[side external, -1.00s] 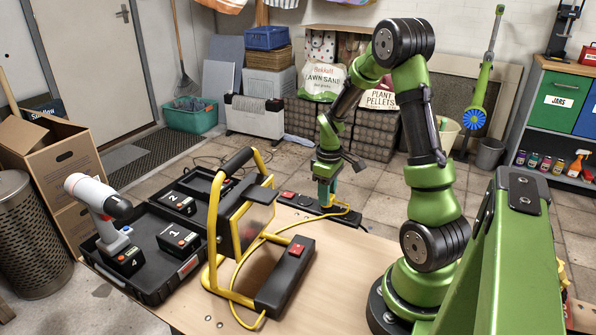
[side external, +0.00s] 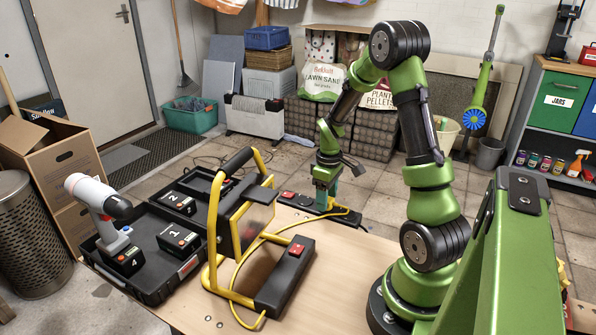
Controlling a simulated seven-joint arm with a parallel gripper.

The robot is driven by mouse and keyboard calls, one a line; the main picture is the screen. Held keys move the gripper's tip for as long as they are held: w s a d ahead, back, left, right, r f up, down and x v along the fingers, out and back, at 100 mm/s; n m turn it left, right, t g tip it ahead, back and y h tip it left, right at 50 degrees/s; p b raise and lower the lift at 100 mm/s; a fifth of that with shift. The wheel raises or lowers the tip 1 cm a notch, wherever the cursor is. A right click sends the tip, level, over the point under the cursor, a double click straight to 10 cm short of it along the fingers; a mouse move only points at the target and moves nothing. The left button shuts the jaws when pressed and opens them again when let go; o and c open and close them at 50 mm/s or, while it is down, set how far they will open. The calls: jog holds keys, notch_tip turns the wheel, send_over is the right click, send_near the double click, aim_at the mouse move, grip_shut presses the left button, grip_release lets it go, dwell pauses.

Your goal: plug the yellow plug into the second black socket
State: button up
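The black power strip (side external: 345,219) lies on the far side of the bench, with a red switch (side external: 288,195) at its left end. My gripper (side external: 324,208) points down over the strip, its teal fingers at or just above the sockets. A yellow cable (side external: 258,243) runs from the lamp and curls up to the fingertips. The yellow plug is too small and too covered by the fingers to make out clearly. I cannot tell whether the fingers are closed on it, or which socket is below them. The individual sockets are not distinguishable.
A yellow-framed work lamp (side external: 212,235) stands left of the strip, close to my gripper. A black box with a red switch (side external: 285,275) is in front.

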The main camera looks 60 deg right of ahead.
jog(key=shift+o, duration=0.5)
notch_tip(320, 180, up, 17)
dwell(0.5)
jog(key=s+a+r+m+t, duration=0.1)
jog(key=a+t, duration=0.1)
jog(key=a, duration=0.7)
jog(key=s+a+r+m+t+y, duration=0.1)
jog(key=s+a+r+t, duration=0.1)
jog(key=a, duration=0.6)
jog(key=s+a+r+m+t+y, duration=0.1)
jog(key=s+a+r+m+t, duration=0.1)
jog(key=a, duration=0.7)
jog(key=shift+a+t, duration=0.3)
jog(key=shift+t, duration=0.3)
